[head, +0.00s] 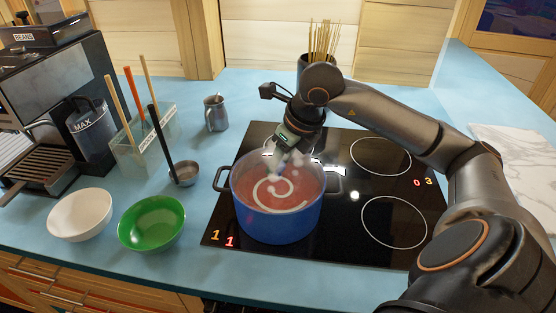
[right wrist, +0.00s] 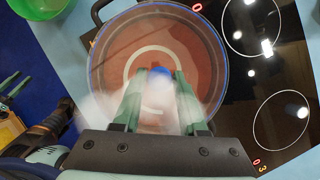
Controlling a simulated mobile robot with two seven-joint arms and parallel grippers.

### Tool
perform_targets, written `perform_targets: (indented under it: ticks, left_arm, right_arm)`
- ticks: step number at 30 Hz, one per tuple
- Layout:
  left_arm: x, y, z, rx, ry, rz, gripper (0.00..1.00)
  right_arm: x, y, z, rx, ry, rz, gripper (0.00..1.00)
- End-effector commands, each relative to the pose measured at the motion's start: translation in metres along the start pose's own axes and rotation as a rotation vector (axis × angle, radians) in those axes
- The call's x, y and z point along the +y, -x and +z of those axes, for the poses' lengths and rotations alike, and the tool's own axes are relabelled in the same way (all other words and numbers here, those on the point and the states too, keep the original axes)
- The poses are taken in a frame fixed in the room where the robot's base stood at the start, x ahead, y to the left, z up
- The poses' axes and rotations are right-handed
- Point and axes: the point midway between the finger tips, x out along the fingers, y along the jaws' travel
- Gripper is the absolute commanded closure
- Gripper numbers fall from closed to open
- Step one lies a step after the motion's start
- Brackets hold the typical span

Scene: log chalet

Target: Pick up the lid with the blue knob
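A blue pot (head: 277,223) with dark side handles stands on the front left of the black hob. A see-through lid (head: 250,183) seems to cover it, with a reddish brown tint inside. The lid's blue knob (right wrist: 160,72) shows in the right wrist view, between my right gripper's fingertips. My right gripper (head: 285,175) points down over the middle of the pot. It also shows in the right wrist view (right wrist: 160,77), its green fingers apart on either side of the knob. White steam or blur hides part of the fingers and lid.
A green bowl (head: 152,222) and a white bowl (head: 80,214) stand left of the pot. The hob (head: 350,200) is otherwise clear.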

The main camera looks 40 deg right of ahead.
Motion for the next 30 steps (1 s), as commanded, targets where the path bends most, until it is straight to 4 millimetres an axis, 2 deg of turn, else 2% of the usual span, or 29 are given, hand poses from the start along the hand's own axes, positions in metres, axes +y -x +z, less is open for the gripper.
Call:
perform_targets:
  ticks: [2, 10, 30]
  left_arm:
    - [0.0, -0.0001, -0.0003, 0.001, 0.0, 0.0, 0.5]
    - [-0.0001, -0.0001, -0.0005, 0.001, 0.0, 0.0, 0.5]
    - [-0.0001, -0.0001, -0.0008, 0.001, 0.0, 0.0, 0.5]
  right_arm:
    - [-0.0001, 0.0002, 0.0001, 0.0, 0.0, 0.0, 0.69]
    - [-0.0001, 0.0004, 0.0001, 0.0, 0.0, 0.0, 0.99]
    - [-0.0003, 0.0016, 0.0012, -0.004, 0.0, -0.001, 1.0]
